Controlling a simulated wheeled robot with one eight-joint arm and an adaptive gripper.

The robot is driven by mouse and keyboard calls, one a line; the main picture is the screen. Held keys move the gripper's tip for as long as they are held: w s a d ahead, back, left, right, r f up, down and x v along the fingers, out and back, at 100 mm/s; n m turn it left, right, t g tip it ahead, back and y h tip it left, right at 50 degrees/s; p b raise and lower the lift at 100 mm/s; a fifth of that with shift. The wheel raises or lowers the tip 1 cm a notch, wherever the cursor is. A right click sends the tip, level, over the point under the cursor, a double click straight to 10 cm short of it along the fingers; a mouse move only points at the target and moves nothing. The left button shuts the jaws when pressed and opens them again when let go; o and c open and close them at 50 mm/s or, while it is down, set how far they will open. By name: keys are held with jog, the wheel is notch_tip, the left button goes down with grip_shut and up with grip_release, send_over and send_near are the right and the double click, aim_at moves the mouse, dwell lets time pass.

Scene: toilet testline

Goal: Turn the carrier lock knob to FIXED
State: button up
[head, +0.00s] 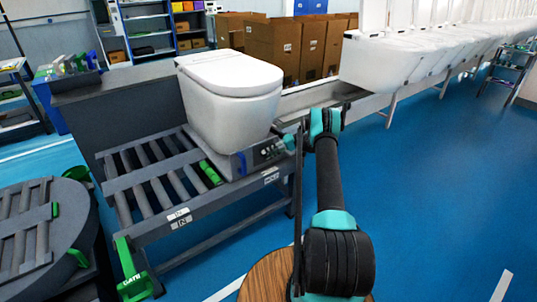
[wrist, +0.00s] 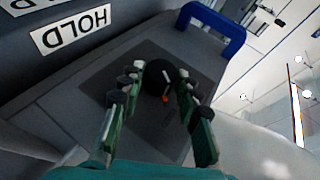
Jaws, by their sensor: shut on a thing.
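The carrier lock knob (wrist: 158,80) is a dark round knob with a white pointer line, on a dark square plate on the grey carrier (wrist: 60,105). A small orange mark shows beside it. My gripper (wrist: 157,88) is shut on the knob, with a green finger on either side. The setting words by the knob cannot be read. In the head view my gripper (head: 283,143) is at the front right end of the carrier (head: 225,167), under a white toilet (head: 232,90); the knob is hidden there.
A blue handle (wrist: 213,27) stands on the carrier beyond the knob; it also shows in the head view (head: 241,163). An upside-down HOLD label (wrist: 75,28) is nearby. The carrier rests on a roller conveyor (head: 150,175) with a green GATE part (head: 130,270). Blue floor (head: 430,190) is clear at right.

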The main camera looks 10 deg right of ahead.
jog(key=shift+f+y, duration=0.1)
jog(key=shift+y, duration=0.3)
jog(key=o, duration=1.2)
jog(key=shift+c, duration=0.2)
jog(key=v, duration=0.7)
jog(key=shift+d, duration=0.25)
jog(key=shift+w, duration=0.1)
